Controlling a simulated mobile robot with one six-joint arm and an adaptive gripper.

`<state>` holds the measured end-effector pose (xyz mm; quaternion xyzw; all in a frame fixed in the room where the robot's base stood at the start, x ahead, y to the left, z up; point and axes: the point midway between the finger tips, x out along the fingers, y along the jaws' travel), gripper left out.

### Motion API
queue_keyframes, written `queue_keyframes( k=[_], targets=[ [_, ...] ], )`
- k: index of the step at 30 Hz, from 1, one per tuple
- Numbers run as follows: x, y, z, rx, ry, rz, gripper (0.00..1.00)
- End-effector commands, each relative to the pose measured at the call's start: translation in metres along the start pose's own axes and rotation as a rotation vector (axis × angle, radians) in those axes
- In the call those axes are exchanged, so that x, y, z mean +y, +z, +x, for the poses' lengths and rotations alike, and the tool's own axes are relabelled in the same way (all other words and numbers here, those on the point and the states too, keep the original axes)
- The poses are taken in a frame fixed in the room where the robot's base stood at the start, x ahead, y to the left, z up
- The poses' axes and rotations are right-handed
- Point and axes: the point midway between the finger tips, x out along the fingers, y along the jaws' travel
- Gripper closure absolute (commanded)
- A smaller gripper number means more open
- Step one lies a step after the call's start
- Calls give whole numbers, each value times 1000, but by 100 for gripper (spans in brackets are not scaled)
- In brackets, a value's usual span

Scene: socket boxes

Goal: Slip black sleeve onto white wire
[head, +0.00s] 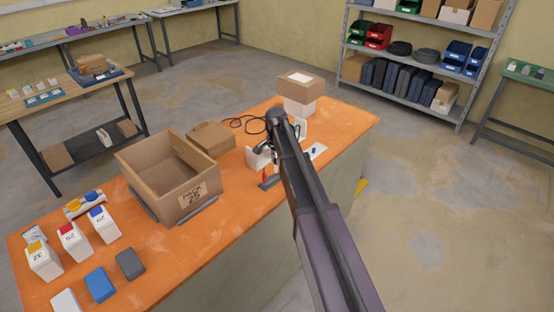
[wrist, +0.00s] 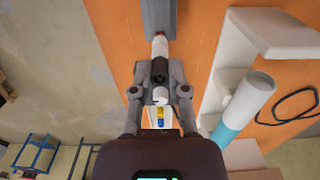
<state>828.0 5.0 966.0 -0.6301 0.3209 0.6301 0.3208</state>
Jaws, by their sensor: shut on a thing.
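In the wrist view my gripper (wrist: 160,70) is shut on the black sleeve (wrist: 159,71), a short dark tube between the fingertips. The white wire (wrist: 160,47), a thick white piece with a red end, lies in line just above the sleeve and meets a grey holder (wrist: 158,16). Another white round piece (wrist: 160,95) shows on the near side of the sleeve. I cannot tell whether the sleeve surrounds the wire or only meets its end. In the head view my arm hides most of the gripper and sleeve above the orange table (head: 225,235).
A white bracket (wrist: 232,60) and a white-and-blue cylinder (wrist: 245,105) stand close to the right of my gripper in the wrist view. In the head view, an open cardboard box (head: 165,190) stands left of my arm, and stacked boxes (head: 301,88) stand behind it.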

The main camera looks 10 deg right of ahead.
Motion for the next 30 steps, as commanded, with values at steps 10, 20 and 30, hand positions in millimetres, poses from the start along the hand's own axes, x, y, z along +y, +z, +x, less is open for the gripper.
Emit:
queue_keyframes(
  k=[10,20,30],
  targets=[
    [0,0,0,0,0,0,44],
    [0,0,0,0,0,0,31],
    [0,0,0,0,0,0,11]
  ],
)
